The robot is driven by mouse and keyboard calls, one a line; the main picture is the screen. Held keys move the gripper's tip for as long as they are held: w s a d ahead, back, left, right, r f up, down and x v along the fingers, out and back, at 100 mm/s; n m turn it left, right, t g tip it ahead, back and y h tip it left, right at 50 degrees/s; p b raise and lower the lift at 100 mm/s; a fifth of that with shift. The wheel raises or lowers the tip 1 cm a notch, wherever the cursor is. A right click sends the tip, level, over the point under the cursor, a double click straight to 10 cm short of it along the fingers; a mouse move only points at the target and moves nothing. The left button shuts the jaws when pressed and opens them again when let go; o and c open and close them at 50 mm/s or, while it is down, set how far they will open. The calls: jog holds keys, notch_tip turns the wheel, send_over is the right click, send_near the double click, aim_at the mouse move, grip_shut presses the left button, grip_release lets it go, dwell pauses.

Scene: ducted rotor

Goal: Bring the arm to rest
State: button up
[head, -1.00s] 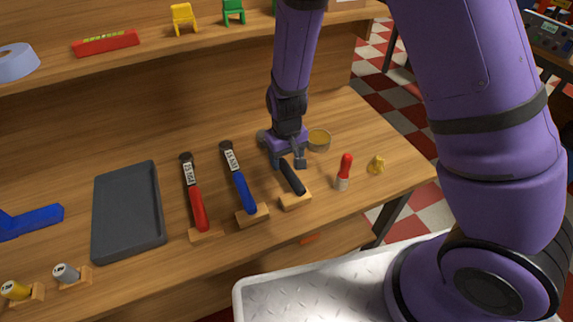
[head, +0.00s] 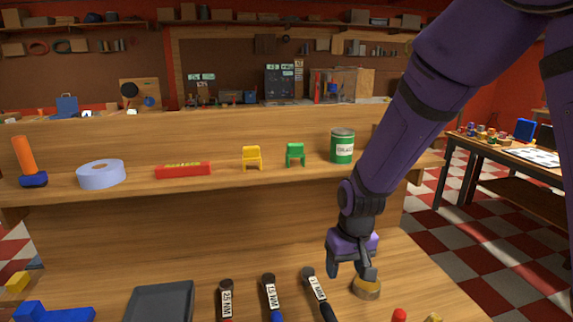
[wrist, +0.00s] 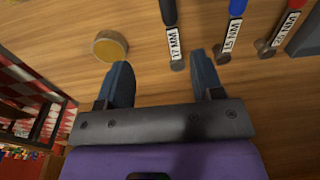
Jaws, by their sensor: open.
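My gripper (head: 350,272) hangs from my purple arm above the wooden bench (head: 420,275). In the wrist view my gripper (wrist: 165,85) has its two dark fingers apart with nothing between them. A black-handled tool (head: 316,288) labelled 17 NM lies on the bench beside the fingers.
A blue-handled tool (head: 270,292) and a red-handled tool (head: 226,297) lie left of the gripper, beside a dark tray (head: 160,300). The shelf (head: 225,178) behind holds a green can (head: 342,146), small yellow and green chairs, a red box and a tape roll.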

jog(key=s+d+r+m+t+y, duration=0.1)
jog(key=s+d+r, duration=0.2)
jog(key=d+r, duration=0.35)
jog(key=s+d+r+t, duration=0.1)
jog(key=s+d+r, duration=0.2)
jog(key=r, duration=0.7)
jog(key=s+d+r+t, duration=0.1)
jog(key=s+d+r, duration=0.2)
jog(key=s, duration=0.4)
jog(key=s+d+r+m+t+h, duration=0.1)
jog(key=s+d+r, duration=0.3)
jog(key=s+r, duration=0.1)
jog(key=shift+s+r+m+t+h, duration=0.15)
jog(key=shift+s+m+t+h, duration=0.2)
jog(key=shift+s, duration=0.55)
